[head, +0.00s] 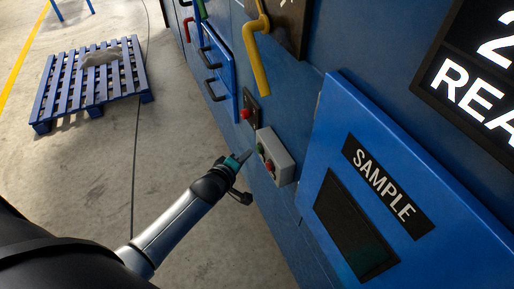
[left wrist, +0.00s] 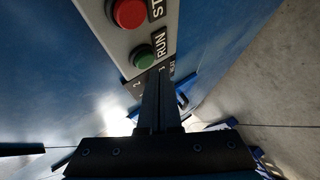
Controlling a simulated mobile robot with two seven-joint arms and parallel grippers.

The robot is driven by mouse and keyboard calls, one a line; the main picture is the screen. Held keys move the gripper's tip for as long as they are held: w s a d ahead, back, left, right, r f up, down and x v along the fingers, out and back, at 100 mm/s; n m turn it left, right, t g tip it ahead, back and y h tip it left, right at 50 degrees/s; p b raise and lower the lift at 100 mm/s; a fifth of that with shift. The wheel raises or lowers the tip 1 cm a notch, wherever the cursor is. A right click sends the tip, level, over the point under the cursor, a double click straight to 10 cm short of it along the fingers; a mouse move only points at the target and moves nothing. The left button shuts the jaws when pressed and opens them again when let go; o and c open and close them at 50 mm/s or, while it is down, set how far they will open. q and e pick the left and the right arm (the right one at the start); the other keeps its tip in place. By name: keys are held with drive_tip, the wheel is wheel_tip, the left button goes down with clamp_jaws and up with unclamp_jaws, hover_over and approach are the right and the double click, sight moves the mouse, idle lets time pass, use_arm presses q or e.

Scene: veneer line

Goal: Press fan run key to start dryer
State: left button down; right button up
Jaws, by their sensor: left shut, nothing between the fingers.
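The grey control box (head: 283,158) is mounted on the blue machine side. It carries a green key (head: 261,148) and a red key (head: 268,166). In the left wrist view the green key (left wrist: 142,57) is labelled RUN, and the red key (left wrist: 130,13) has a partly cut-off label starting "ST". My left gripper (head: 243,157) is shut and empty, its tips pointing at the box just left of the keys in the head view. In the left wrist view its fingers (left wrist: 160,75) end close beside the green key. I cannot tell whether they touch the box. My right gripper is not in view.
A red button on a dark plate (head: 246,114) sits just above the box. A yellow handle (head: 256,60) sticks out higher up. A blue SAMPLE panel (head: 337,140) stands out at right. A blue pallet (head: 70,98) lies on the otherwise open concrete floor at left.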

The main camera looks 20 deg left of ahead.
use_arm(q)
drive_tip(key=s+a+p, duration=0.2)
drive_tip(key=s+a, duration=0.1)
drive_tip(key=shift+s+a, duration=0.15)
drive_tip(key=shift+s, duration=0.25)
idle(1.0)
